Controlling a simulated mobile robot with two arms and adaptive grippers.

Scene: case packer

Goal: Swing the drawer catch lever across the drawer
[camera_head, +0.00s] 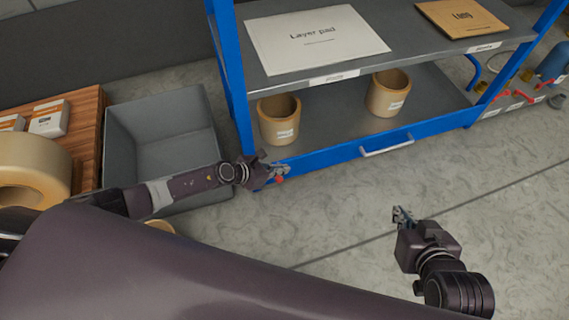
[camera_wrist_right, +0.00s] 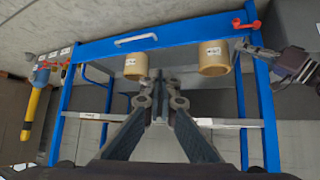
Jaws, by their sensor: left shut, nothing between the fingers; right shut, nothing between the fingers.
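The drawer (camera_head: 340,153) is the blue front with a pale handle (camera_head: 387,146) at the bottom of the blue shelf unit. The red catch lever (camera_head: 280,180) is mostly hidden behind my left gripper (camera_head: 284,170) in the head view. In the right wrist view, which looks upside down, the lever (camera_wrist_right: 246,24) shows at the right end of the drawer front (camera_wrist_right: 185,32). My left gripper (camera_wrist_right: 256,48) is shut and empty, close to the lever; I cannot tell whether they touch. My right gripper (camera_head: 402,215) is shut and empty, above the floor in front of the drawer.
Two tape rolls (camera_head: 279,120) (camera_head: 388,93) stand on the lower shelf. A layer pad (camera_head: 315,38) lies on the upper shelf. A grey bin (camera_head: 160,115) and a wooden pallet (camera_head: 88,125) are at the left. Floor in front of the drawer is clear.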

